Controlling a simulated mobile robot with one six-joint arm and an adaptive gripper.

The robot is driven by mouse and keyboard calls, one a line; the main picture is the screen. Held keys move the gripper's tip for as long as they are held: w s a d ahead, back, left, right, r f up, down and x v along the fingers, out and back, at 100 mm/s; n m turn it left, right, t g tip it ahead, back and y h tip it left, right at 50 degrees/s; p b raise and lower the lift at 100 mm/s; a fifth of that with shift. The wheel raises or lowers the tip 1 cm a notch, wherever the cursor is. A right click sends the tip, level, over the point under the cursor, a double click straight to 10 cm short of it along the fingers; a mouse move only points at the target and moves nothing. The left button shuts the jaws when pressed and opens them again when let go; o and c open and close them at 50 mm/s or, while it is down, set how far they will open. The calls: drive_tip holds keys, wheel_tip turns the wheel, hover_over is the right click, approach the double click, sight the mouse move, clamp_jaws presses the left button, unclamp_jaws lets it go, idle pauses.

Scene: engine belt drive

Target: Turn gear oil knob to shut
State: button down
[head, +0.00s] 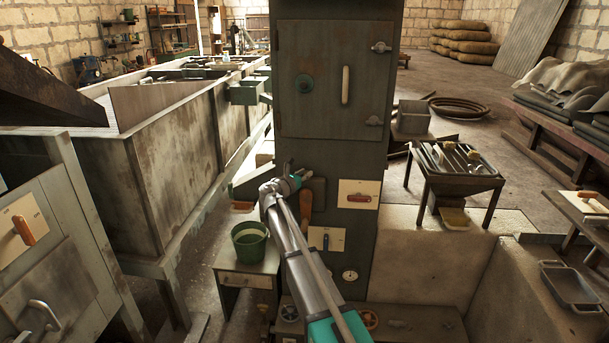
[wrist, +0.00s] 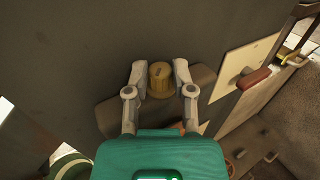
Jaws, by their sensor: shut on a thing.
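A yellow-brown round knob (wrist: 160,82) with a dark line on its face sits on a dark plate (wrist: 108,112) on the grey cabinet front. My gripper (wrist: 160,77) is shut on this knob in the wrist view, one finger on each side. In the head view my gripper (head: 298,179) is against the front of the tall dark cabinet (head: 330,150), and the knob is not clearly seen there. No label naming the knob can be read.
A cream plate with a red-brown handle (head: 359,198) is right of my gripper; it also shows in the wrist view (wrist: 254,79). Another cream plate with a dark lever (head: 326,240) is below. A green bucket (head: 249,241) stands on a small table at the lower left.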

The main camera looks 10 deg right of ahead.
drive_tip(key=shift+s+n+t+y, duration=0.15)
drive_tip(key=shift+n+t+y, duration=0.15)
drive_tip(key=shift+y, duration=0.1)
drive_tip(key=shift+s+d+n+t+y, duration=0.1)
drive_tip(key=shift+d+n+t+y, duration=0.05)
drive_tip(key=shift+n+t+y, duration=0.65)
drive_tip(key=shift+s+d+n+t+y, duration=0.1)
drive_tip(key=shift+n+t+y, duration=0.4)
drive_tip(key=shift+y, duration=0.5)
drive_tip(key=shift+w+d+n+t+y, duration=0.15)
drive_tip(key=shift+n+t+y, duration=0.3)
drive_tip(key=shift+n+y, duration=1.3)
drive_tip(key=shift+s+d+n+t+y, duration=0.15)
drive_tip(key=shift+n+t+y, duration=0.3)
drive_tip(key=shift+n+y, duration=1.25)
drive_tip(key=shift+w+m+y, duration=0.1)
drive_tip(key=shift+m+y, duration=0.45)
drive_tip(key=shift+y, duration=0.3)
drive_tip(key=c, duration=0.8)
unclamp_jaws()
drive_tip(key=shift+o, duration=0.2)
drive_tip(key=s, duration=1.2)
